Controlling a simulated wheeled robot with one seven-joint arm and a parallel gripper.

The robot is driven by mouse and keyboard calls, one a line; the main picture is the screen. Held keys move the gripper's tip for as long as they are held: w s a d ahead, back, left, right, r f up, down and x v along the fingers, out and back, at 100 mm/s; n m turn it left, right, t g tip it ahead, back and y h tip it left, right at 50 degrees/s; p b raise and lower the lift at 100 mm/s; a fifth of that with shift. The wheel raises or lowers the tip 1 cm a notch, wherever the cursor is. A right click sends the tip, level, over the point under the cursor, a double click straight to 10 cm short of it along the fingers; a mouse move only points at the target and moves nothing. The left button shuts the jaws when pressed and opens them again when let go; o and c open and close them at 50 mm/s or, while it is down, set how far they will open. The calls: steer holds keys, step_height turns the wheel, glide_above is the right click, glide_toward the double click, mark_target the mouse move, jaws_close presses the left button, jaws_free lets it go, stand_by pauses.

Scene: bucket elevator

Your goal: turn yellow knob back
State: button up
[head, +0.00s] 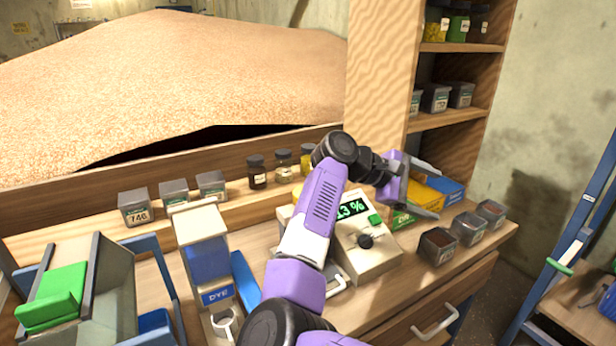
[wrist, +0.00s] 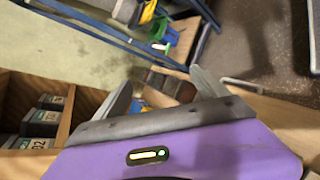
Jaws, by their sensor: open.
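No yellow knob can be made out for certain in either view. The white meter box (head: 368,250) on the bench has a lit green display reading about 13 %, a green button (head: 375,220) and a dark knob (head: 365,241). A small yellow part (wrist: 148,12) shows by the blue frame in the wrist view; I cannot tell whether it is a knob. My gripper (head: 432,190) is open above the back right of the bench, beyond the meter box. Its two grey fingers show apart in the wrist view (wrist: 162,80), with nothing held between them. My arm hides part of the bench.
Several dark bins (head: 438,246) stand at the bench's right, near yellow (head: 428,188) and blue boxes. A dye dispenser (head: 205,250) stands left. Shelves (head: 455,118) rise behind. A blue frame (head: 580,225) with a green handle (head: 558,267) stands right, across a floor gap.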

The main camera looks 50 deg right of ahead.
steer(key=w+a+r+m+t+y+p, duration=0.1)
steer(key=w+a+r+m+t+y, duration=0.1)
steer(key=w+a, duration=0.3)
steer(key=w+a+r+m+t+y+p, duration=0.1)
steer(key=w+a+r+m+t+y, duration=0.1)
steer(key=w+a, duration=0.4)
steer(key=w+a+r+m+t+y+p, duration=0.2)
steer(key=w+a+r+t+y, duration=0.2)
steer(key=w+a+y, duration=0.2)
steer(key=shift+w+a+r, duration=0.1)
steer(key=shift+w, duration=0.6)
steer(key=shift+w+a+r, duration=0.1)
steer(key=shift+w, duration=0.6)
steer(key=shift+a+m, duration=0.3)
steer(key=shift+a+f, duration=0.1)
steer(key=shift+f, duration=0.2)
steer(key=shift+f+p, duration=0.4)
steer(key=shift+f, duration=3.2)
steer(key=c, duration=1.4)
steer(key=shift+o, duration=0.2)
